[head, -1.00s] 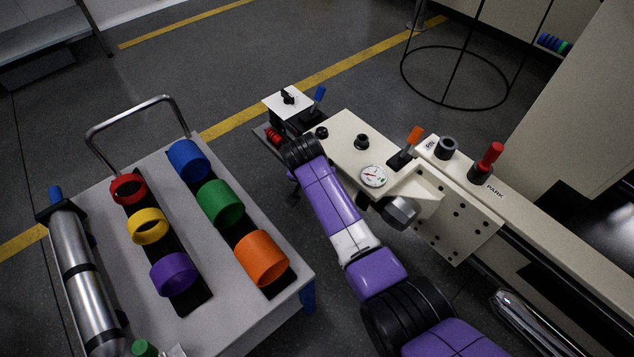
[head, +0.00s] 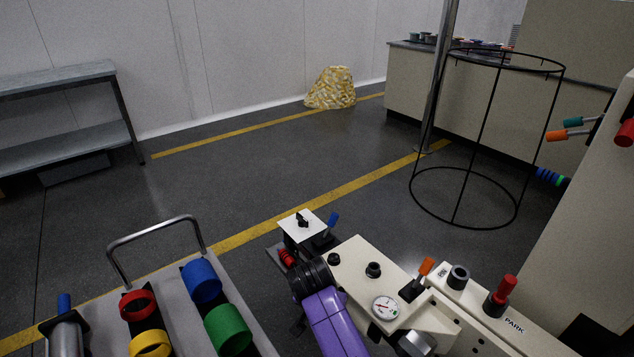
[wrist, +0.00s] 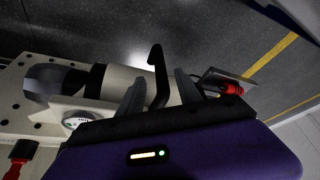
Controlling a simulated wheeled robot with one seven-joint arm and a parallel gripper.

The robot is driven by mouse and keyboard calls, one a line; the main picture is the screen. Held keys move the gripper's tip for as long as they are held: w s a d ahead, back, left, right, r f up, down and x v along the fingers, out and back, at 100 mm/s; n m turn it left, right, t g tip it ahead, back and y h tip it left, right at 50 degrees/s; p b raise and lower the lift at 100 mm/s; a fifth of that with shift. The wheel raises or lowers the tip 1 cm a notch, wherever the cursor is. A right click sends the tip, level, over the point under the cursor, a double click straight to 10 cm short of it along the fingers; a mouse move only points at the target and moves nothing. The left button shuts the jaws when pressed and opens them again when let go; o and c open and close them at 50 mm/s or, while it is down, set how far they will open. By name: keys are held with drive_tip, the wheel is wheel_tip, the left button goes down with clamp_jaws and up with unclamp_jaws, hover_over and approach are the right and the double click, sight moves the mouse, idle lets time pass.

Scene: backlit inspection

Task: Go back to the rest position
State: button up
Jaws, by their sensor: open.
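My purple arm (head: 335,325) reaches up the lower middle of the head view, beside the cream machine panel (head: 355,262). Its black joint (head: 312,280) is near the panel's left edge. My gripper's fingers cannot be made out there. In the wrist view my gripper (wrist: 160,92) is open, with its two grey fingers apart. A black bent bar (wrist: 157,72) shows between them in the picture; I cannot tell its depth or whether it touches them. A round gauge (head: 385,307) and an orange-tipped lever (head: 419,279) are on the panel.
At lower left, a cart (head: 245,318) with a grey handle (head: 152,237) carries coloured rings, including a blue one (head: 201,281). A red-knobbed lever (head: 501,296) stands right of the gauge. A black wire cage (head: 483,140) is at the back right. The middle floor is clear.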

drive_tip(key=s+d+f+n+t+y, duration=0.1)
drive_tip(key=s+d+f, duration=0.2)
drive_tip(key=s+f, duration=0.35)
drive_tip(key=s+d+f+n+t+y, duration=0.1)
drive_tip(key=s+d+f+t, duration=0.15)
drive_tip(key=s+f, duration=0.4)
drive_tip(key=s+d+r+t, duration=0.1)
drive_tip(key=s+d+r, duration=0.15)
drive_tip(key=s, duration=0.45)
drive_tip(key=s+d+r+n+t, duration=0.1)
drive_tip(key=s+d+r, duration=0.15)
drive_tip(key=s, duration=0.45)
drive_tip(key=s+d+r+t, duration=0.1)
drive_tip(key=s+d+r, duration=0.1)
drive_tip(key=s+r, duration=0.35)
drive_tip(key=s+d+r+n+t, duration=0.1)
drive_tip(key=s+d+r+t, duration=0.1)
drive_tip(key=s+r, duration=0.65)
drive_tip(key=s+d+r+t, duration=0.2)
drive_tip(key=s+r, duration=0.4)
drive_tip(key=r, duration=0.6)
wheel_tip(320, 180, up, 25)
drive_tip(key=p, duration=2.5)
drive_tip(key=shift+w+d+r+h, duration=0.15)
drive_tip(key=shift+w+h, duration=0.1)
drive_tip(key=shift+h, duration=0.05)
